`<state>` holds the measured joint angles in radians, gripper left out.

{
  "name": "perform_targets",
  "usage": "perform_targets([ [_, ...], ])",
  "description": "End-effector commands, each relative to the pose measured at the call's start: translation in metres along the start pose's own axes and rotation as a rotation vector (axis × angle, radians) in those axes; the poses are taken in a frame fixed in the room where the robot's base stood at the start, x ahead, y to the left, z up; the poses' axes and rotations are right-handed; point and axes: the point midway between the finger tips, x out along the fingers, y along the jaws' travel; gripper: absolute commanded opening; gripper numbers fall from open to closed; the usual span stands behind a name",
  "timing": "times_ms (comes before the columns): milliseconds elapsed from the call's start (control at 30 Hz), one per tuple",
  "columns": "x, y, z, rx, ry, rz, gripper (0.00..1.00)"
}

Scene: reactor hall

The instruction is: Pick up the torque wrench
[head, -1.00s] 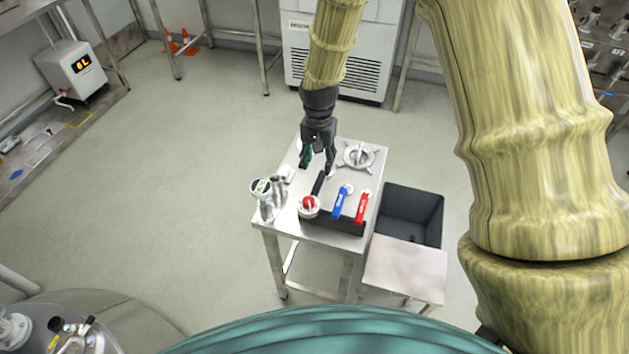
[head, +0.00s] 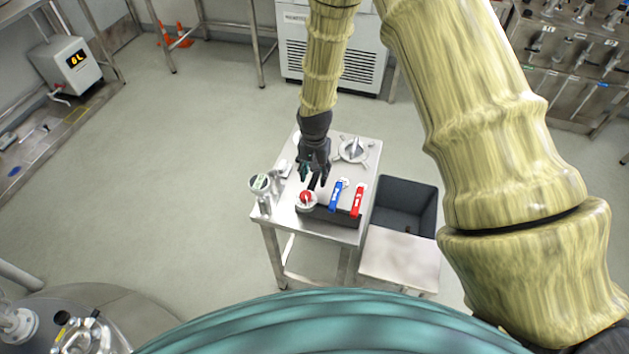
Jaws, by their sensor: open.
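My gripper (head: 313,177) points down over the small steel table (head: 345,234), its two dark fingers apart. A short dark bar (head: 312,185) shows just below and between the fingertips, behind the round red knob. It may be the torque wrench's handle, but most of it is hidden by my gripper and I cannot be sure. Nothing is seen held in the fingers. I cannot tell whether a finger touches the bar.
On the table stand a red knob (head: 306,197), a blue lever (head: 336,195), a red lever (head: 357,199), a handwheel (head: 354,150) and a round gauge (head: 260,183). A dark open bin (head: 405,195) sits right of the table. The floor at left is clear.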

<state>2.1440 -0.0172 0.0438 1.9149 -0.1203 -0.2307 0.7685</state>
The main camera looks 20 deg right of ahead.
Motion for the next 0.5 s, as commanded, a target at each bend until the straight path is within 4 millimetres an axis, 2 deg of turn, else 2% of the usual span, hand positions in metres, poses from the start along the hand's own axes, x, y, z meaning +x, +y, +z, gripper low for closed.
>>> perform_targets([
  [233, 0.019, 0.0, 0.001, 0.001, -0.001, 0.001, 0.45],
  [500, 0.026, 0.0, 0.001, 0.0, 0.0, 0.0, 0.45],
])
